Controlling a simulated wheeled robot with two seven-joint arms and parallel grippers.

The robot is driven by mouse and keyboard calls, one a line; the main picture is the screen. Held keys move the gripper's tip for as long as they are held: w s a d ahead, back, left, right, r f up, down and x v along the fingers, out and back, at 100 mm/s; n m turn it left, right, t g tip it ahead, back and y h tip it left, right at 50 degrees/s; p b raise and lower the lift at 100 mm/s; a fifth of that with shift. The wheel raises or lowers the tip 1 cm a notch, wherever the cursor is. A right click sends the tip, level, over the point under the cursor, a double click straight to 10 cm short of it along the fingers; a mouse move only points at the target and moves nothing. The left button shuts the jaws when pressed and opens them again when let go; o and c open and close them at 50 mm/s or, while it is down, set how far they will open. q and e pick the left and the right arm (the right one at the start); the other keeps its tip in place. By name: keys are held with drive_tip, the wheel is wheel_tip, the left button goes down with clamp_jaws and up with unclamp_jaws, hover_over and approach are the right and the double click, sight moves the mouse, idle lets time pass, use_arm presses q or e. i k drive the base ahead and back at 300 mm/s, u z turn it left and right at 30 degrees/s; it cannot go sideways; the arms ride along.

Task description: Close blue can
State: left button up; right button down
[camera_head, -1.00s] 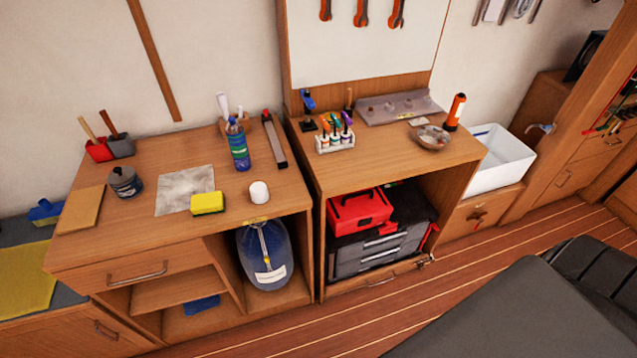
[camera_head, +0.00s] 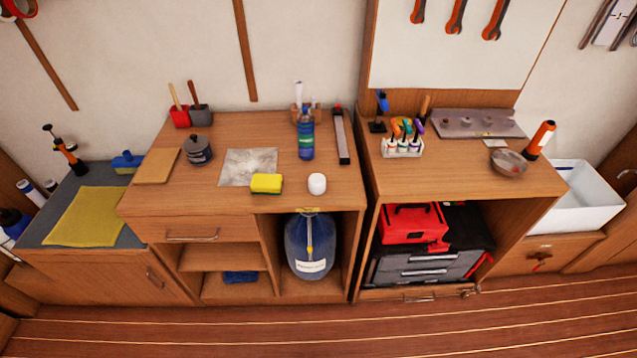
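A dark grey-blue can (camera_head: 199,152) stands upright on the left wooden workbench; its top is too small to tell open from closed. A blue bottle (camera_head: 306,136) stands upright near the bench's back right. A small white round piece, perhaps a cap (camera_head: 317,184), sits near the bench's front right edge. A large translucent blue container (camera_head: 310,247) with a white label stands in the open compartment below, something yellow at its top. I cannot tell which of these is the blue can. Neither gripper is in view.
The workbench (camera_head: 227,205) also holds a yellow sponge (camera_head: 266,184), a grey sheet (camera_head: 248,167) and a tan board (camera_head: 157,166). A second cabinet at right holds a red toolbox (camera_head: 413,223). The wooden floor (camera_head: 250,330) in front is clear.

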sight(305, 121)
drive_tip(key=z, duration=0.25)
drive_tip(key=k, duration=0.65)
drive_tip(key=z, duration=0.6)
drive_tip(key=k, duration=0.7)
drive_tip(key=z, duration=0.8)
drive_tip(key=i, duration=1.4)
drive_tip(key=u, duration=0.75)
drive_tip(key=i, duration=0.4)
drive_tip(key=u, duration=0.3)
